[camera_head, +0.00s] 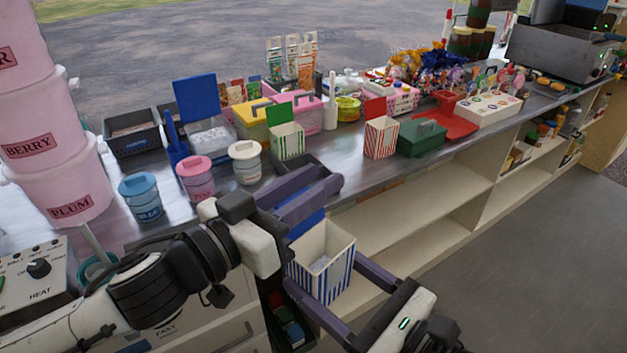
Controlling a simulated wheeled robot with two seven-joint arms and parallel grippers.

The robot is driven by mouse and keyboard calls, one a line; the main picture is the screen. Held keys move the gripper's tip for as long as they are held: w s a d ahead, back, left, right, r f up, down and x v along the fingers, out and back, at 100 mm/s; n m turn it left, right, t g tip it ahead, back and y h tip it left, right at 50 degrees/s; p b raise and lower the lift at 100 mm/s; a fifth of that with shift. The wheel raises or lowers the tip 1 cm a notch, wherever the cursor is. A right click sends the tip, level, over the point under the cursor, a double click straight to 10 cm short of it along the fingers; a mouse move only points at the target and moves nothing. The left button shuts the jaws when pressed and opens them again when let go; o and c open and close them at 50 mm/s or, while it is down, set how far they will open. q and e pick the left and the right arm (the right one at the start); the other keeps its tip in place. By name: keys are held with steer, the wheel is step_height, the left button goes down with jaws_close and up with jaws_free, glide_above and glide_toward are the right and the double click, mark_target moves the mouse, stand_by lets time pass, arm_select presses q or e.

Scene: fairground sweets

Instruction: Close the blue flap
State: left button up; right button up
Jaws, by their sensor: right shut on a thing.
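A blue-and-white striped box (340,277) is held in front of the counter edge, with its open top showing pale contents inside. Its blue flap (306,224) stands up at the far side, partly hidden by my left gripper. My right gripper (331,289) is shut on this box, one dark finger on each side. My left gripper (312,189) is just above and behind the flap, its fingers pointing right over the counter edge. The fingers lie close together, and I cannot tell whether there is a gap. I cannot tell whether they touch the flap.
On the counter (350,178) behind stand a green-striped box (288,142), a red-striped box (381,138), a green case (422,138) and several lidded tubs. A black tray (318,168) lies close by my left fingers. Open shelves (420,205) lie below; the floor at right is clear.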

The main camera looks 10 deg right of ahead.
arm_select(q)
steer(key=shift+w+d, duration=0.1)
jaws_close()
steer(key=shift+m, duration=0.4)
steer(key=shift+s+d+r+m, duration=0.15)
steer(key=shift+s+d+m, duration=0.25)
steer(key=shift+m, duration=0.4)
steer(key=s+d+f+m, duration=0.2)
steer(key=s+d+m, duration=0.1)
steer(key=m, duration=1)
steer(key=shift+s+d+f, duration=0.25)
steer(key=shift+s+d, duration=0.05)
steer(key=shift+s, duration=0.4)
